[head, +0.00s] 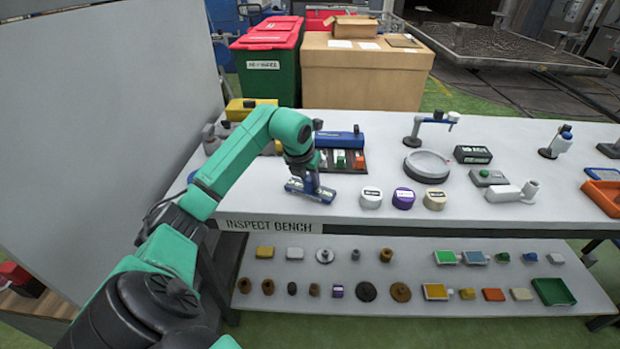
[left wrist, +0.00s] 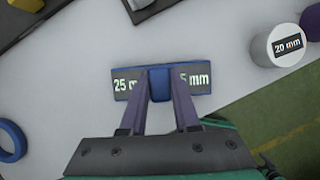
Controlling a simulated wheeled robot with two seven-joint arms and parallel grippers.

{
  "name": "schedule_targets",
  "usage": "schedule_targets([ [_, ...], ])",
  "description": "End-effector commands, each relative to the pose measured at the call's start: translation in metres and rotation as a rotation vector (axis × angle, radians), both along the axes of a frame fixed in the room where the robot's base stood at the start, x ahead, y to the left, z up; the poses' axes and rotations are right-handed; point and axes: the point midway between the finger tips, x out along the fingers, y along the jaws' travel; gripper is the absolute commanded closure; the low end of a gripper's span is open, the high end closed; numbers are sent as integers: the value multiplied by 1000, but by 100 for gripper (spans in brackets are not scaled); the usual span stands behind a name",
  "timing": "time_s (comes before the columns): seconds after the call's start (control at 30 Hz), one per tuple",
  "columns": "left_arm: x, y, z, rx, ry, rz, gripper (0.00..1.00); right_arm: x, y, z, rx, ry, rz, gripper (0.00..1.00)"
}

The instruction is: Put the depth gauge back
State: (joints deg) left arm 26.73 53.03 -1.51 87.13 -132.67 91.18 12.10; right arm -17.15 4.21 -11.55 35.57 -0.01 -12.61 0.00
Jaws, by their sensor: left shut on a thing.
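A dark tray (head: 357,170) with green and orange pieces lies just behind the gripper. My right gripper is not in view.
A blue case (head: 340,139) lies behind the tray. A grey dish (head: 427,166) stands further right. A lower shelf (head: 390,260) holds many small parts.

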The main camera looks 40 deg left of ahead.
Motion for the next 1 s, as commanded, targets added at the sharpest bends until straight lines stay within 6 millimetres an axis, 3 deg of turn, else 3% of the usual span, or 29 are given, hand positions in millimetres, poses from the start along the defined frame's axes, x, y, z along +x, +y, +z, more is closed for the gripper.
schedule_targets([
  [0.1,0,0,-3,0,0,0,100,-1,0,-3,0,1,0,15],
  [0.13,0,0,-3,0,1,0,66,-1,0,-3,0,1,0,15],
  [0.2,0,0,-2,0,1,0,40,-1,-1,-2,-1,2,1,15],
  [0.6,-1,0,6,1,-3,0,40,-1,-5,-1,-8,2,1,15],
  [0.73,-12,-2,29,6,-3,0,40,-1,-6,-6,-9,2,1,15],
  [1.0,-38,-9,96,2,-4,0,40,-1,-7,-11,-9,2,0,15],
])
